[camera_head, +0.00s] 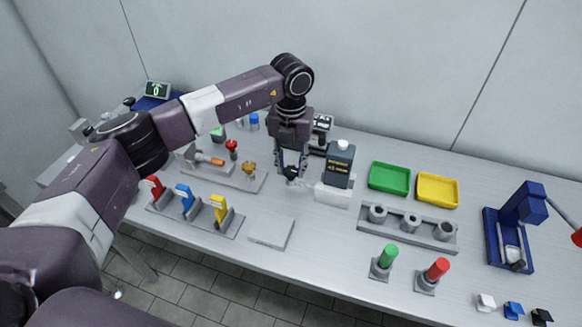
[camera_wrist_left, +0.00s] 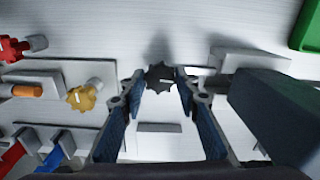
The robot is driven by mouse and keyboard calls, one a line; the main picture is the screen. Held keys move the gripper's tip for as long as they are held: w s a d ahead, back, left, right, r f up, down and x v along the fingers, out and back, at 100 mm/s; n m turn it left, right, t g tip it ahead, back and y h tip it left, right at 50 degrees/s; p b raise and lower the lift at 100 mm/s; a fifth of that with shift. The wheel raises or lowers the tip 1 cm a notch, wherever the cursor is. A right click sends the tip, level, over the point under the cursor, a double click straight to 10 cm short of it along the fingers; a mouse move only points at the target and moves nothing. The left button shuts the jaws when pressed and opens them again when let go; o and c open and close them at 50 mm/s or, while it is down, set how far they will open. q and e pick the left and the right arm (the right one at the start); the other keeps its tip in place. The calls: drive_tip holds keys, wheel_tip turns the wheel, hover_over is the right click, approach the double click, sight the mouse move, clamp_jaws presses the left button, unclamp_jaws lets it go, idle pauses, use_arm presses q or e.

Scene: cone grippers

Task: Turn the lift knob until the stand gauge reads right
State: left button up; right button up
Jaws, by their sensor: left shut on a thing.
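The black lobed knob (camera_head: 290,173) sits at the left side of a low white stand (camera_head: 333,196). A dark bottle with a white cap (camera_head: 340,165) stands on that stand. My left gripper (camera_head: 291,170) reaches down from above, and its fingers are shut on the knob. In the left wrist view the knob (camera_wrist_left: 160,78) shows between the blue-padded fingertips (camera_wrist_left: 160,84). The dark bottle (camera_wrist_left: 275,115) fills the right of that view. I cannot make out a gauge reading on the stand. My right gripper is not in view.
Left of the knob is a plate with red and yellow knobs (camera_head: 248,168). In front are coloured levers (camera_head: 187,198) and a flat grey plate (camera_head: 271,232). Green (camera_head: 389,178) and yellow trays (camera_head: 437,189) lie to the right. A green display (camera_head: 156,90) stands far left.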

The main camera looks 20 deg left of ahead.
sight(291, 170)
use_arm(q)
drive_tip(key=n, duration=0.5)
drive_tip(key=shift+w+r+n+b, duration=0.1)
drive_tip(key=shift+n+b, duration=0.2)
drive_tip(key=shift+b, duration=0.05)
drive_tip(key=n, duration=0.5)
drive_tip(key=shift+n, duration=0.3)
drive_tip(key=o, duration=1.2)
drive_tip(key=shift+c, duration=0.2)
wheel_tip(291, 170, up, 12)
